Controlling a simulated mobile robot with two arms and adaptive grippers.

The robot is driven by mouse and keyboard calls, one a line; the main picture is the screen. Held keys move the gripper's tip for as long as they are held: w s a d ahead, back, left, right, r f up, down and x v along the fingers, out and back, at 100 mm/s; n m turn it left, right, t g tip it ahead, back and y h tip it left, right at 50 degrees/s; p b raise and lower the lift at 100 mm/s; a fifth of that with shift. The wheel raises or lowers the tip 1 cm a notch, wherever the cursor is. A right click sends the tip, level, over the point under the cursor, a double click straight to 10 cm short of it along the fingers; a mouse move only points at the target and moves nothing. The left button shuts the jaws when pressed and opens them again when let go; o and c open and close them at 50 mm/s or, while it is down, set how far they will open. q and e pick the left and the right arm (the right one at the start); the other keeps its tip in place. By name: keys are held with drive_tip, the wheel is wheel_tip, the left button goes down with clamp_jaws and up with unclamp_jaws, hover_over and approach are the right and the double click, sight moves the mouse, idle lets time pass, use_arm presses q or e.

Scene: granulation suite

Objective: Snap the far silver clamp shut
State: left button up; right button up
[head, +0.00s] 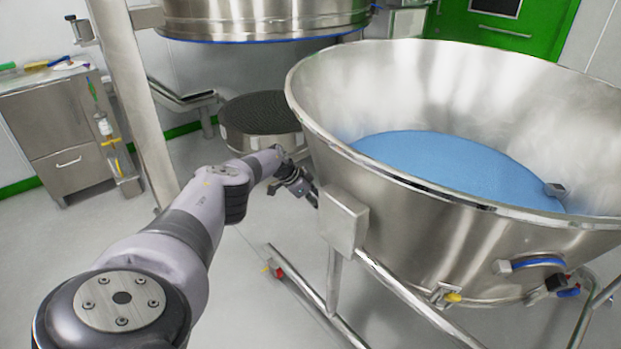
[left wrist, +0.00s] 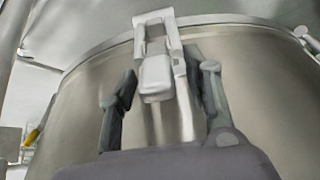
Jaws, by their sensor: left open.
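The silver clamp (left wrist: 156,72) shows in the left wrist view, mounted on the steel bowl's outer wall just under the rim. Its wire-like frame reaches up to the rim and its blocky lever hangs below; whether it is latched I cannot tell. My left gripper (left wrist: 168,78) is open, with one dark finger on each side of the lever; I cannot tell whether they touch it. In the head view my left gripper (head: 304,189) is close to the left outer side of the bowl (head: 430,215), and the clamp is hidden there. My right gripper is not in view.
The bowl holds blue material (head: 445,165). A square steel block (head: 345,220) and tube frame (head: 410,297) stand beside the gripper. A round dark-topped vessel (head: 260,118) is behind it. A steel cabinet (head: 62,130) stands left. Floor between is clear.

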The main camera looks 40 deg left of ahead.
use_arm(q)
drive_tip(key=shift+v, duration=0.95)
drive_tip(key=v, duration=1)
